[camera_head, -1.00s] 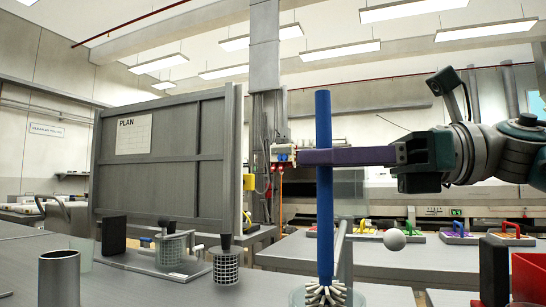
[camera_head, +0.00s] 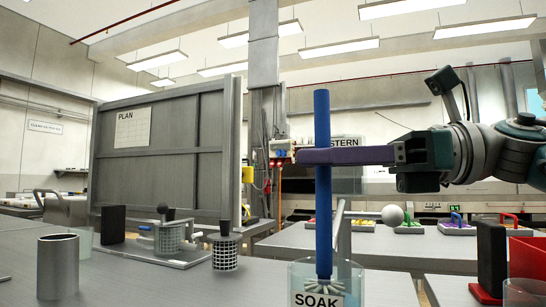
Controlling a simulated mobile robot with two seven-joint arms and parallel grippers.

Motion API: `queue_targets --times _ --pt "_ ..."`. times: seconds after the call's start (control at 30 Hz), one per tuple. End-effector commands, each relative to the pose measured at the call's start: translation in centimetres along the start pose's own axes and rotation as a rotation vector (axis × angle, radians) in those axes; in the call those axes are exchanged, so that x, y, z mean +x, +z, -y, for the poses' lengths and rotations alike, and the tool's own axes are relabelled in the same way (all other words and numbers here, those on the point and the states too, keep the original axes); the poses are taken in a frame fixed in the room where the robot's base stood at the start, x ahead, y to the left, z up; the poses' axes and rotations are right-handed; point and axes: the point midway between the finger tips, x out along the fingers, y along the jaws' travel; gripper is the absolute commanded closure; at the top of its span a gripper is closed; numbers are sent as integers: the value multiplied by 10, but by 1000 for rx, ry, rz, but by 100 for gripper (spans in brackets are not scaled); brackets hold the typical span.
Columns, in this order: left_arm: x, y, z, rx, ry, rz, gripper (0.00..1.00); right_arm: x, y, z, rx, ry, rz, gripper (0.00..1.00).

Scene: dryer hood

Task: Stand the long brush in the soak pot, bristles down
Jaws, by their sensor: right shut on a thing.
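The long brush has a blue handle (camera_head: 323,215) and pale bristles (camera_head: 323,285). It stands upright, bristles down. My right gripper (camera_head: 312,156) comes in from the right with purple fingers shut on the upper part of the handle. The soak pot (camera_head: 350,277) is a clear, wide glass labelled SOAK at the bottom of the view. The bristles show below its rim, inside it and partly hidden by the label. The pot's floor is cut off by the picture's edge, so I cannot tell whether the brush touches it. My left gripper is not in view.
A metal cylinder (camera_head: 58,268) stands at the front left. Mesh baskets with dark-knobbed tools (camera_head: 225,252) and a black block (camera_head: 112,225) stand behind it. A red bin (camera_head: 528,262) and dark block (camera_head: 491,257) are at right. Bare bench lies left of the pot.

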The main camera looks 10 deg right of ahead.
Motion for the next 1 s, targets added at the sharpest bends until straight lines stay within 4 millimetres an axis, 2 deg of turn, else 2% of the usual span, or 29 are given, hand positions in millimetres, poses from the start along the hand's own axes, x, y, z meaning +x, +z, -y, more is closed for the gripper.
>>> queue_targets --times 0.97,1.0 --pt "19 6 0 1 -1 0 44 0 -20 0 -1 0 1 100" --pt "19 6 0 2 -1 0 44 0 -20 0 -1 0 1 78"
